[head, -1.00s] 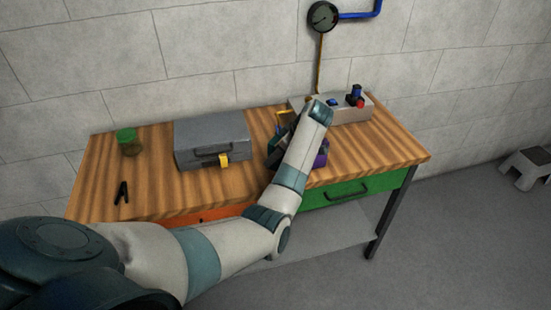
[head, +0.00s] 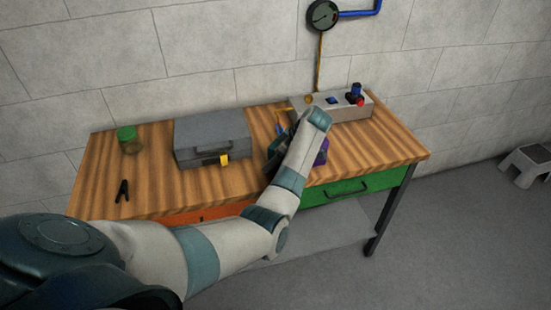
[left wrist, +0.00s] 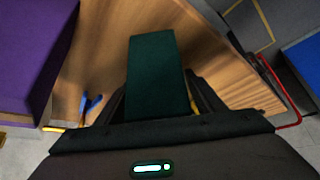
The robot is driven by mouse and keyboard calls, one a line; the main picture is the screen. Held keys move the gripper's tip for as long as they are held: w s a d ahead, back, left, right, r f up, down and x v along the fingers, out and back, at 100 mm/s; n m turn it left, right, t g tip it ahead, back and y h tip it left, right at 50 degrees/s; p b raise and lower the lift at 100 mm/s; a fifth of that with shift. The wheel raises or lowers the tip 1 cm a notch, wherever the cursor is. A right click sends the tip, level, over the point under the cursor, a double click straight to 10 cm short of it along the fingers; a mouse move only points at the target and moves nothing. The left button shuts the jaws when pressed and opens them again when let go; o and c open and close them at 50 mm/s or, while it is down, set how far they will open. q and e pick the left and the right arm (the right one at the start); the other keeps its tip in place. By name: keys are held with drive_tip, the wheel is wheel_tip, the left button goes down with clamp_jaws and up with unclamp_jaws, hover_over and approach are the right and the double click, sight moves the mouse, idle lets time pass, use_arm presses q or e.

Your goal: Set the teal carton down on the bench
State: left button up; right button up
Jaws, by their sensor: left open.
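The teal carton (left wrist: 154,75) is a dark green-teal block in the left wrist view, between the two fingers of my left gripper (left wrist: 160,92). The fingers stand apart, with a visible gap on the carton's right side. The wooden bench (left wrist: 105,50) is behind the carton; I cannot tell whether its far end touches the top. In the head view my left forearm reaches over the bench (head: 350,157) and hides most of the gripper and carton. My right gripper is not in view.
A purple box (head: 321,152) is close beside the gripper; it fills the upper left of the left wrist view (left wrist: 30,50). A grey case (head: 212,138), green-lidded jar (head: 129,141), black clip (head: 122,192) and control box (head: 341,109) stand on the bench. Its right front is clear.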

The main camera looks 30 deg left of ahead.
use_arm(q)
drive_tip(key=shift+r, duration=0.15)
drive_tip(key=shift+r, duration=0.15)
drive_tip(key=b+v, duration=0.2)
drive_tip(key=v, duration=1)
idle(0.3)
